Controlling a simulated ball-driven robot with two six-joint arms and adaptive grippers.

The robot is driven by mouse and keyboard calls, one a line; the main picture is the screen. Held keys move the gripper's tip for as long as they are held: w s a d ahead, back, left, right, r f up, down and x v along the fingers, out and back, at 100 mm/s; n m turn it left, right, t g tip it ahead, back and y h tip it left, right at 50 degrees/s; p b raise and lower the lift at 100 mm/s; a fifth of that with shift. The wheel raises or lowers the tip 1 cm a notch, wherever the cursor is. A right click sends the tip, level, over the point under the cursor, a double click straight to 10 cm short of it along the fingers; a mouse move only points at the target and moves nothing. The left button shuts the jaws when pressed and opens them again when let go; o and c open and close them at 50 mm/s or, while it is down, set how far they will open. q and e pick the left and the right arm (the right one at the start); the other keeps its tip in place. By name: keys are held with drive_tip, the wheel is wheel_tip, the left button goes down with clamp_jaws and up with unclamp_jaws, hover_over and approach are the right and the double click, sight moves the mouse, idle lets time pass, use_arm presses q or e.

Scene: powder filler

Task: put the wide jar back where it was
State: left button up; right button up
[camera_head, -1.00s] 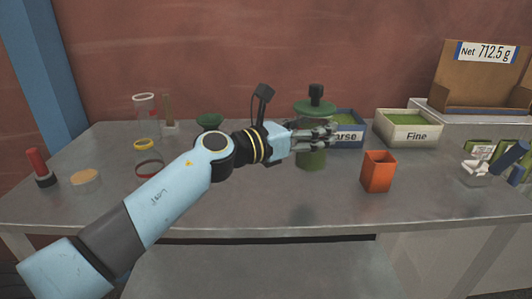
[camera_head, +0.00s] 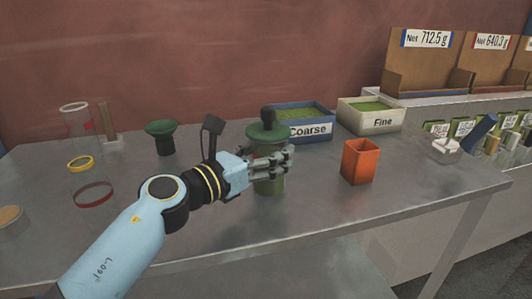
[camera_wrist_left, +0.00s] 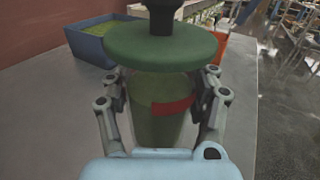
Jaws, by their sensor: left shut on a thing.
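A green-filled jar (camera_head: 268,183) with a red band and a wide green lid with a black knob stands upright in front of the Coarse box; I take it as the wide jar. My left gripper (camera_head: 287,158) is shut on it, just below the lid. In the left wrist view the fingers (camera_wrist_left: 163,100) lie on both sides of the jar (camera_wrist_left: 160,122). The jar's base is partly hidden, and I cannot tell whether it touches the table. My right gripper is not in view.
The blue Coarse box (camera_head: 309,130) and white Fine box (camera_head: 383,123) stand behind. An orange cup (camera_head: 360,164) stands to the right. A green funnel (camera_head: 164,135), a clear jar (camera_head: 75,122), a yellow ring (camera_head: 80,164) and a red ring (camera_head: 94,194) are left. The front table (camera_head: 330,208) is clear.

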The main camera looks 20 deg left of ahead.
use_arm(q)
drive_tip(key=shift+f, duration=0.15)
drive_tip(key=o, duration=1)
drive_tip(key=shift+w+a, duration=0.1)
drive_tip(key=shift+a, duration=0.1)
drive_tip(key=shift+o, duration=0.8)
drive_tip(key=shift+d, duration=0.1)
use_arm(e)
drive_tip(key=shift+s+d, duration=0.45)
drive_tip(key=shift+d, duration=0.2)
use_arm(q)
drive_tip(key=shift+r, duration=0.25)
drive_tip(key=v, duration=0.5)
drive_tip(key=b+v, duration=0.1)
drive_tip(key=v, duration=0.5)
drive_tip(key=shift+f, duration=0.2)
drive_tip(key=shift+s+a+r+b, duration=0.1)
drive_tip(key=shift+s+a+b, duration=0.2)
drive_tip(key=shift+s, duration=0.2)
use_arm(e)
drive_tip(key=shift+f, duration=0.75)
